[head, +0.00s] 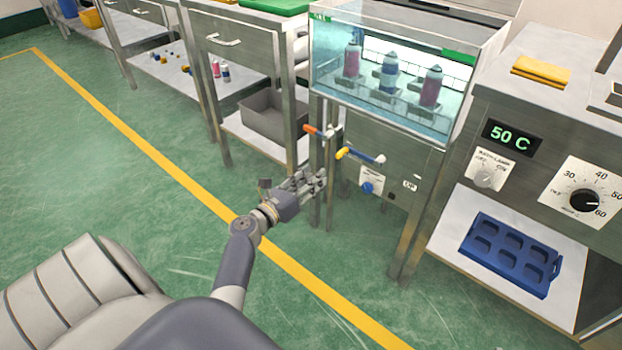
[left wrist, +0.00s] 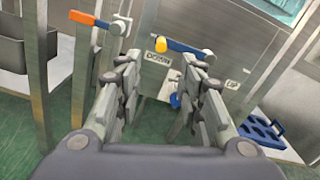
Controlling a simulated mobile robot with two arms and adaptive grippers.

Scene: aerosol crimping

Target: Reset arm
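My left gripper (head: 312,181) is out in front of the steel bath cabinet (head: 392,150), a little below its two levers. In the left wrist view the gripper (left wrist: 165,82) has its fingers spread apart, with nothing between them. A lever with an orange handle (head: 312,130) sits at the cabinet's left side; it also shows in the left wrist view (left wrist: 88,20). A blue lever with a yellow tip (head: 362,156) is on the front; it also shows past the fingertips (left wrist: 183,47). The gripper appears apart from both levers. My right gripper is not in view.
A glass-walled water tank (head: 385,105) holds three spray cans. A steel heater unit (head: 550,120) reads 50 C. A blue tray (head: 508,255) lies on its lower shelf. A grey bin (head: 272,115) is under the table at left. The green floor is clear.

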